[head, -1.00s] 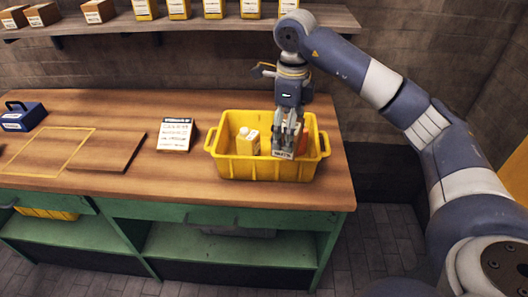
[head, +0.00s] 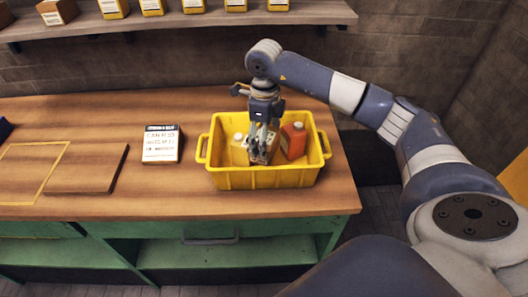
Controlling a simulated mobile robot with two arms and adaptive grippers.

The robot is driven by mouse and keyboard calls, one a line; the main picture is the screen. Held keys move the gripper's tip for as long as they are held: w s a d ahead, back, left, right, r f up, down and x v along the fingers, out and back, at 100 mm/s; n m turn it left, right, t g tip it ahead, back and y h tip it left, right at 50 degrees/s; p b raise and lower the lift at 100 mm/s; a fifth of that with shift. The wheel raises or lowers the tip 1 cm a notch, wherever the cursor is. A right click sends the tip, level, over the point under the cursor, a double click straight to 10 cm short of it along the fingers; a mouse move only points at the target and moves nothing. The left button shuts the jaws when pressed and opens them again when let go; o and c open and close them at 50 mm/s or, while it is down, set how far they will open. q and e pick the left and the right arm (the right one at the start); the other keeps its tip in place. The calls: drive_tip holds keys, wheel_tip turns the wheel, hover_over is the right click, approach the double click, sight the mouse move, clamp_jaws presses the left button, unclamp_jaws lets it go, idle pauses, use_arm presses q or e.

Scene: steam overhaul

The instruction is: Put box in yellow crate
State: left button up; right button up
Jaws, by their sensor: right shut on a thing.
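The yellow crate (head: 262,179) stands on the wooden bench near its right end. My right gripper (head: 260,158) points down inside the crate and is shut on a small box (head: 271,138). The box is mostly hidden by the fingers, and I cannot tell whether it touches the crate floor. A yellow bottle with a white cap (head: 238,150) stands in the crate left of the gripper. An orange bottle (head: 294,141) stands in it on the right. My left gripper is not in view.
A flat brown board (head: 90,169) and a yellow outlined square (head: 30,168) lie farther left. A shelf (head: 230,19) with several boxes runs above the bench.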

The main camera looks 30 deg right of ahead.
wheel_tip(320, 180, down, 4)
drive_tip(key=shift+r+p, duration=0.1)
drive_tip(key=shift+p, duration=0.25)
wheel_tip(320, 180, down, 3)
drive_tip(key=shift+w+f+p, duration=0.1)
drive_tip(key=shift+p, duration=0.35)
drive_tip(key=shift+f, duration=0.25)
drive_tip(key=o, duration=1.2)
drive_tip(key=shift+c, duration=0.2)
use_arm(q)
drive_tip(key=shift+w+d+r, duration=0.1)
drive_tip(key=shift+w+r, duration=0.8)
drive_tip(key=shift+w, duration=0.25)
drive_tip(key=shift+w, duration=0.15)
